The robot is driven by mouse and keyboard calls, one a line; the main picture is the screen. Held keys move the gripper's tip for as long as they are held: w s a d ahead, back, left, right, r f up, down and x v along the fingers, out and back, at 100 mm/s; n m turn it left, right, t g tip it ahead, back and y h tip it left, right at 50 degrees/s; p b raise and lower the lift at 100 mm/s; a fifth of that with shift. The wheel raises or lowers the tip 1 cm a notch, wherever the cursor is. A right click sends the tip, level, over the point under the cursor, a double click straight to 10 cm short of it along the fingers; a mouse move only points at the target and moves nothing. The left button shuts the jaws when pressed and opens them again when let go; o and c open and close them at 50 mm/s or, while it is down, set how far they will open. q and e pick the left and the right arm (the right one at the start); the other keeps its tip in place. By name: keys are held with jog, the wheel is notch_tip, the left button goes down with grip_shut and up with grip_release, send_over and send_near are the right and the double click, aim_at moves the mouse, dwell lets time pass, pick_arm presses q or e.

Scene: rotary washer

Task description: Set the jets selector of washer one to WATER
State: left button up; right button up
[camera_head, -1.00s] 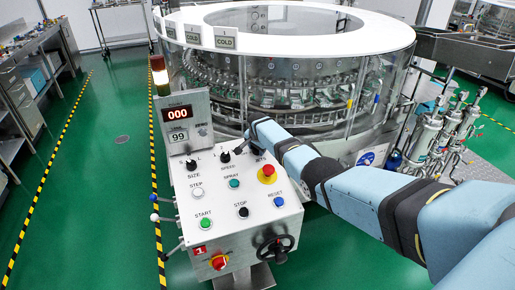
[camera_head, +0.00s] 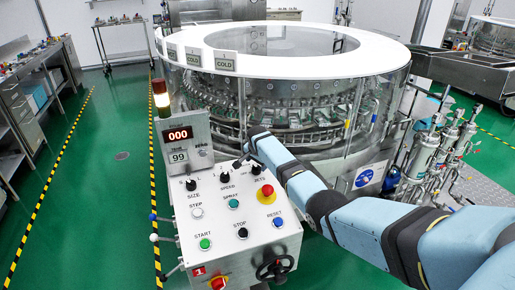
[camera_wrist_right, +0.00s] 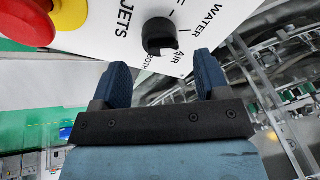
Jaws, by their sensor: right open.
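The jets selector of washer one is a black round knob (camera_wrist_right: 160,36) on the white panel in the right wrist view. The labels JETS, WATER, AIR and BOTH show around it. A small pale mark on its lower right edge faces the AIR side. My right gripper (camera_wrist_right: 163,62) is open and empty. Its two dark blue fingers lie on either side of the knob's line, just short of it and apart from it. In the head view my right gripper (camera_head: 245,160) is at the panel's upper right corner and partly hides the knob. My left gripper is not in view.
The control panel (camera_head: 263,238) carries size and speed knobs, coloured buttons and a red emergency button (camera_head: 266,194), close to the jets knob. A display (camera_head: 179,135) reads 000. The round glass washer (camera_head: 285,95) stands behind. Green floor is clear at left.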

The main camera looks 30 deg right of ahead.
jog(key=v, duration=0.9)
jog(key=shift+p, duration=0.4)
jog(key=shift+s, duration=0.1)
